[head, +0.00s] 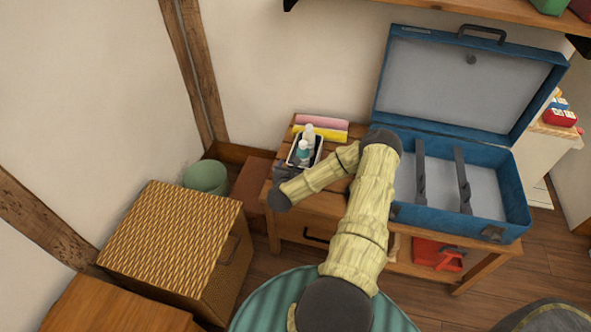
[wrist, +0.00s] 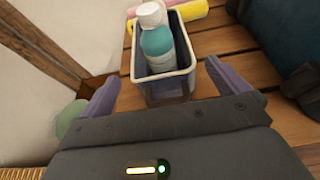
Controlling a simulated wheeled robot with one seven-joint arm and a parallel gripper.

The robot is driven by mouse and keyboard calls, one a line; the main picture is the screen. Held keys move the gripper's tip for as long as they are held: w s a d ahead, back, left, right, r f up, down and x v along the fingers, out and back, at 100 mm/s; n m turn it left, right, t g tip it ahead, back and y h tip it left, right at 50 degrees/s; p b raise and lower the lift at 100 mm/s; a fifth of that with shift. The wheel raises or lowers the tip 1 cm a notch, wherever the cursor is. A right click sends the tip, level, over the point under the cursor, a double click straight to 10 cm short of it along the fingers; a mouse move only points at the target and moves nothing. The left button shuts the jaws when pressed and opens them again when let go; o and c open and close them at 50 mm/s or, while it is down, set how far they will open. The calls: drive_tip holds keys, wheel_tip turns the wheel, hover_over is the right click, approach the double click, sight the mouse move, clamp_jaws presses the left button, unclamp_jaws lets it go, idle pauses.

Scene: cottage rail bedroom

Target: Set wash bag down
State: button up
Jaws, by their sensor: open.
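The wash bag appears to be the small open holder (head: 319,152) with bottles in it, standing on the wooden bench at the back left corner. In the wrist view the holder (wrist: 183,84) has grey sides and a pale rim, and holds a teal bottle (wrist: 158,48) with a white cap. My gripper (wrist: 165,84) is open, with one purple-grey finger on each side of the holder's near end, apart from its sides. In the head view my gripper (head: 290,175) is at the bench's left end, partly hidden by my arm.
An open blue suitcase (head: 460,222) takes up the bench's right side. Yellow (head: 318,134) and pink (head: 322,122) rolls lie behind the holder. A wicker chest (head: 175,240) and green bin (head: 206,176) stand left. A red item (head: 437,254) is on the lower shelf.

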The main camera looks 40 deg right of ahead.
drive_tip(key=v, duration=0.2)
drive_tip(key=shift+s+a+r, duration=0.15)
drive_tip(key=shift+s+a, duration=0.05)
idle(0.4)
